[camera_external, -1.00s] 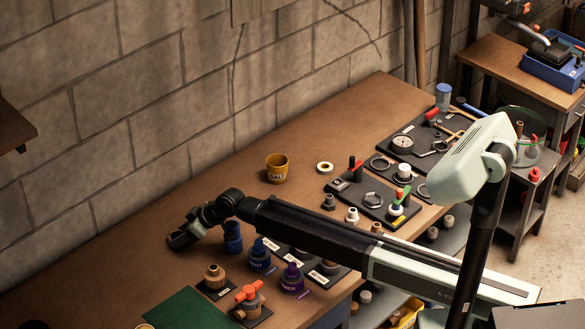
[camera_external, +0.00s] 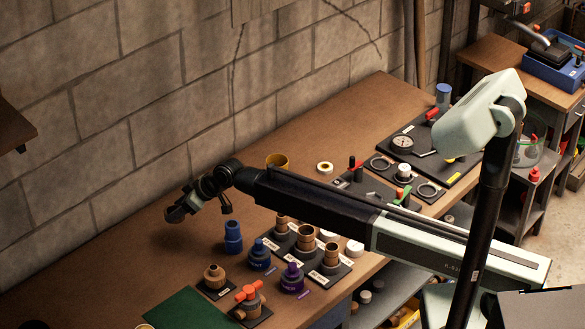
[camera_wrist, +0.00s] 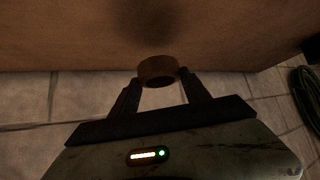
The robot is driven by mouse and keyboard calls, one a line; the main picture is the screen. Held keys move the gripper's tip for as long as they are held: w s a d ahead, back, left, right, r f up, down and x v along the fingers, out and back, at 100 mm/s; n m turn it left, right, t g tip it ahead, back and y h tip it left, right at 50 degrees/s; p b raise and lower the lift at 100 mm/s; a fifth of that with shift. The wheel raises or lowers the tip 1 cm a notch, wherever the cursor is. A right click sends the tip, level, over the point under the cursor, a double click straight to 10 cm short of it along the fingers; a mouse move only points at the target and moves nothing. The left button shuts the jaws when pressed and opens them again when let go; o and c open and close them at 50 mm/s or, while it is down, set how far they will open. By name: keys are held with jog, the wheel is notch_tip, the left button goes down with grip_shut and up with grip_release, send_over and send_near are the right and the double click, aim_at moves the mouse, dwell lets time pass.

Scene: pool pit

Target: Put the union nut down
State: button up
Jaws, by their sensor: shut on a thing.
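My gripper (camera_external: 173,214) hangs over the left part of the workbench top, in front of the block wall. In the wrist view my gripper (camera_wrist: 160,80) is shut on the union nut (camera_wrist: 157,68), a short brown ring with a dark opening, held between the fingertips. Wood surface lies behind the nut in that view, with a dark shadow on it, and the nut appears clear of the wood. In the external view I cannot make out the nut at the dark fingers.
The bench (camera_external: 130,262) is bare left of my gripper. A blue fitting (camera_external: 233,238), a blue bottle (camera_external: 259,255), a purple bottle (camera_external: 292,279) and brown fittings on black pads (camera_external: 325,270) stand to the right. A yellow cup (camera_external: 277,161) is behind my arm. A green mat (camera_external: 187,308) lies in front.

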jog(key=n, duration=0.1)
jog(key=n+g, duration=0.4)
send_over(236, 207)
notch_tip(236, 207, down, 10)
jog(key=b, duration=1)
jog(key=shift+f, duration=0.25)
jog(key=shift+r, duration=0.3)
jog(key=shift+f, duration=0.2)
jog(key=o, duration=1.3)
